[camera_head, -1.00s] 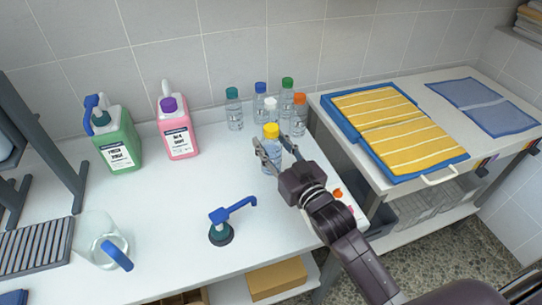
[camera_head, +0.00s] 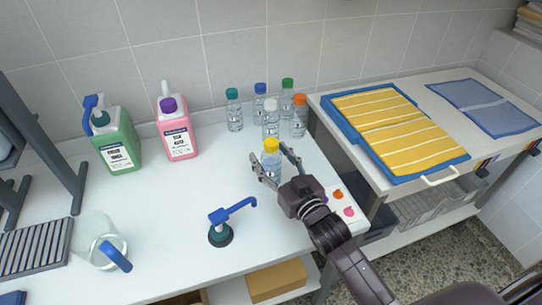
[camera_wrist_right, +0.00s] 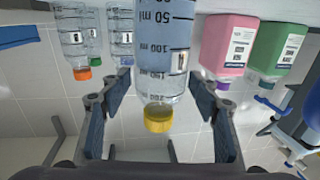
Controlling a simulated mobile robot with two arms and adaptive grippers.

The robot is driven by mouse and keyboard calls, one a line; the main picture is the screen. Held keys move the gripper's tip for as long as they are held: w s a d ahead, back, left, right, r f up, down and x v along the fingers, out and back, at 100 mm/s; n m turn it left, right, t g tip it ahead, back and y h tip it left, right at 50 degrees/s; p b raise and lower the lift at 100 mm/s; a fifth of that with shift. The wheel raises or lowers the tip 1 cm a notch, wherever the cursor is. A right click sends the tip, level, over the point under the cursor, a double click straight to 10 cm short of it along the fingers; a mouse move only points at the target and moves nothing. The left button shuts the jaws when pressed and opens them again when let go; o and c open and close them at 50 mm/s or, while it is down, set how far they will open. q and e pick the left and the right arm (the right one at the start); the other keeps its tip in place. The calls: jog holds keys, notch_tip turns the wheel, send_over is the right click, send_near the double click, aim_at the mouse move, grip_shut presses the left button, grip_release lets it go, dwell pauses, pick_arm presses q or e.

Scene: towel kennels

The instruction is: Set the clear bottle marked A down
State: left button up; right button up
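A clear bottle with a yellow cap (camera_head: 271,146) is upright over the white table, near its right side; I cannot read its letter. Its base is partly covered by a finger, so I cannot tell whether it touches the table. My right gripper (camera_head: 273,168) is around it, one finger on each side. In the right wrist view the picture is upside down: the bottle (camera_wrist_right: 163,70) is between the spread fingers of the gripper (camera_wrist_right: 163,80), with a gap on both sides. My left gripper is not in view.
Several similar bottles with white (camera_head: 271,120), teal (camera_head: 235,112), blue, green and orange caps stand behind. A card with coloured dots (camera_head: 345,198) lies right of the gripper.

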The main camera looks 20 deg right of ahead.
jog(key=shift+r, duration=0.1)
jog(key=shift+s+r, duration=0.1)
jog(key=shift+s+d+p, duration=0.1)
jog(key=shift+s+p, duration=0.25)
jog(key=shift+s, duration=0.05)
jog(key=s+d+p, duration=0.2)
jog(key=s+p, duration=0.1)
jog(key=s, duration=0.7)
jog(key=shift+s, duration=0.4)
